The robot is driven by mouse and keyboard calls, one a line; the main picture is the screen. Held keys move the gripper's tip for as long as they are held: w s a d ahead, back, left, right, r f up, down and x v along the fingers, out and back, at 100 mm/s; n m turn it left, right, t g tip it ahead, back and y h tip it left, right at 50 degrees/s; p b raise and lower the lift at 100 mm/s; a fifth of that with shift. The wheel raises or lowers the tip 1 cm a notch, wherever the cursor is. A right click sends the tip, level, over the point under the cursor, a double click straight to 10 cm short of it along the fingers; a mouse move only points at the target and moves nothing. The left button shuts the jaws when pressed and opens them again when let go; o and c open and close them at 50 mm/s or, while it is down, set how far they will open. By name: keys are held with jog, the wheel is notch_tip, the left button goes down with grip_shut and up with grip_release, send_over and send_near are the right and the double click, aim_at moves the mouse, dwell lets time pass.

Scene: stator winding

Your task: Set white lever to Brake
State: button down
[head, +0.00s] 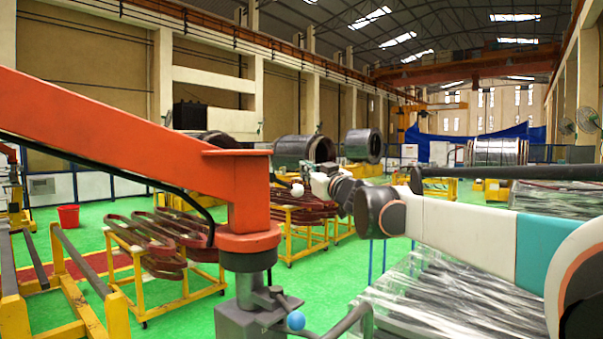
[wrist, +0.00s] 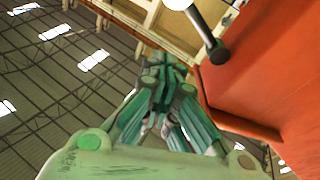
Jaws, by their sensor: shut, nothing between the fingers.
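The white lever shows as a white ball knob (head: 298,190) just right of the orange post in the head view. In the wrist view its white knob (wrist: 179,3) is cut by the top edge, on a dark stem (wrist: 212,42) beside the orange body. My gripper (head: 314,178) is close to the knob in the head view, just to its right. In the wrist view my gripper (wrist: 163,58) is shut and empty, below and left of the knob, with a visible gap. No Brake marking is readable.
The orange crane arm (head: 110,125) and post (head: 248,195) stand at the left, close to my gripper. A blue-knobbed lever (head: 296,320) is low on the grey base (head: 243,318). Yellow racks with brown coils (head: 160,235) stand behind. Wrapped bars (head: 440,300) lie below my arm.

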jog(key=s+d+f+m+g+h+b, duration=0.1)
jog(key=s+d+f+m+h+b, duration=0.25)
jog(key=s+d+f+b, duration=0.5)
jog(key=s+d+f+m+g+h+b, duration=0.15)
jog(key=s+d+f+h+b, duration=0.35)
jog(key=f, duration=0.7)
jog(key=s+d+f+m+h+b, duration=0.35)
jog(key=s+d+f, duration=0.45)
jog(key=f, duration=0.3)
jog(key=s+f+g+b, duration=0.2)
jog(key=s+f+b, duration=0.2)
jog(key=s+f, duration=0.5)
jog(key=s+f+g+y+b, duration=0.1)
jog(key=s+f+g+b, duration=0.2)
jog(key=s+f, duration=0.6)
jog(key=s+f+g+y+b, duration=0.1)
jog(key=s+f+g+b, duration=0.2)
jog(key=f, duration=1.6)
jog(key=s+b, duration=0.3)
jog(key=s, duration=0.3)
jog(key=shift+s+a+f, duration=0.15)
jog(key=shift+a+f, duration=0.15)
jog(key=shift+f, duration=0.1)
jog(key=shift+n, duration=0.25)
